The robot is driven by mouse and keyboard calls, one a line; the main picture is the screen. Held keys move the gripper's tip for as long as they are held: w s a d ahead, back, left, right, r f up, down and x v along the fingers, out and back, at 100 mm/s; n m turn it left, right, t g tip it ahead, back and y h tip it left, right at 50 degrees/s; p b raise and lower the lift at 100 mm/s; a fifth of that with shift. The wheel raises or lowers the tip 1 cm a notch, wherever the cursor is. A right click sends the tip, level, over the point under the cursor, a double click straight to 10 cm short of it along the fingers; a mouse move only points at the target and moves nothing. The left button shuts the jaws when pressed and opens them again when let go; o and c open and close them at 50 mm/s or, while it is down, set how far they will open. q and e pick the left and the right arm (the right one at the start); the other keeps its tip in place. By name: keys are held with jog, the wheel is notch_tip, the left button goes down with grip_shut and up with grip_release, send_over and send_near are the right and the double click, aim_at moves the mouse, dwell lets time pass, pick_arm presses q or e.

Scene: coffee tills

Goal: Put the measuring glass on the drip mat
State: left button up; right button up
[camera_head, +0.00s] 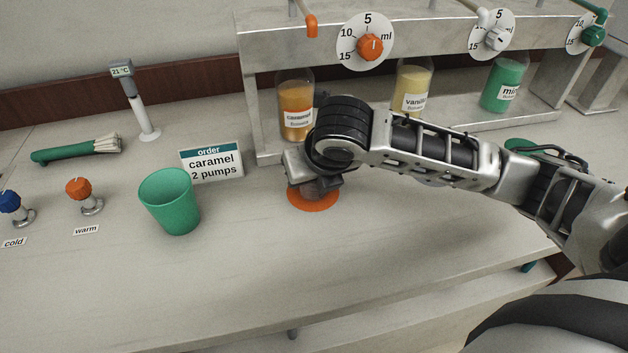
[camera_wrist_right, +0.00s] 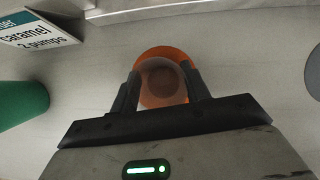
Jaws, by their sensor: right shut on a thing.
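The measuring glass (camera_wrist_right: 160,80) looks like a small see-through cup with a brownish tint. It is between the fingers of my right gripper (camera_wrist_right: 160,88), which is shut on it. In the head view the gripper (camera_head: 314,182) mostly hides the glass. The glass is over the round orange drip mat (camera_head: 313,203), in front of the caramel bottle; the mat also shows in the wrist view (camera_wrist_right: 167,54). I cannot tell whether the glass touches the mat. My left gripper is not in view.
A green cup (camera_head: 170,203) and an order card (camera_head: 212,164) reading "caramel 2 pumps" stand left of the gripper. Caramel (camera_head: 296,107), vanilla (camera_head: 411,89) and mint (camera_head: 503,82) bottles stand in the rack behind. The front counter is clear.

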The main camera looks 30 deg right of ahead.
jog(key=o, duration=0.9)
jog(key=shift+o, duration=0.2)
jog(key=p+v, duration=0.2)
jog(key=v, duration=1)
